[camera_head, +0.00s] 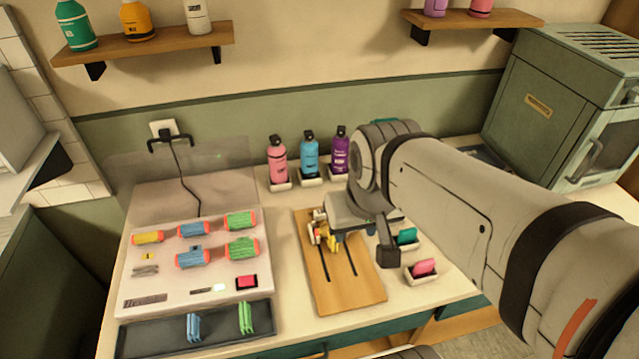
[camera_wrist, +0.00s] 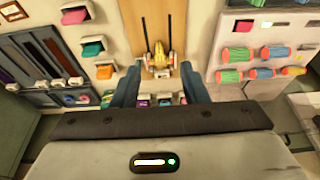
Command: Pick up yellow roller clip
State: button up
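A yellow clip-like piece with pale parts at its sides, which looks like the yellow roller clip (camera_head: 322,233), lies on a wooden board (camera_head: 345,289) near its back end. It also shows in the wrist view (camera_wrist: 159,60), in line with the space between my fingers. My gripper (camera_wrist: 160,72) is open, with one blue-grey finger on each side of the clip and nothing held. Whether the fingers are level with the clip or above it I cannot tell. In the head view my wrist hides part of the clip and board.
A white panel with rollers (camera_head: 192,229) and a dark tray (camera_head: 160,334) with blue and green clips lie left. Pink, blue and purple bottles (camera_head: 309,160) stand behind. Small holders with teal (camera_head: 406,236) and pink (camera_head: 424,267) pieces are right of the board.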

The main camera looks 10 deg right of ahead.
jog(key=g, duration=0.3)
send_over(334, 239)
jog(key=f, duration=1.4)
jog(key=shift+s+a+f, duration=0.15)
jog(key=shift+a+f, duration=0.2)
jog(key=shift+d+f+p, duration=0.2)
jog(key=shift+f+p, duration=0.1)
jog(key=shift+f, duration=1.7)
jog(key=shift+d+f+p, duration=0.15)
jog(key=shift+f+p, duration=0.1)
jog(key=shift+f, duration=1.7)
jog(key=shift+c, duration=0.6)
grip_shut()
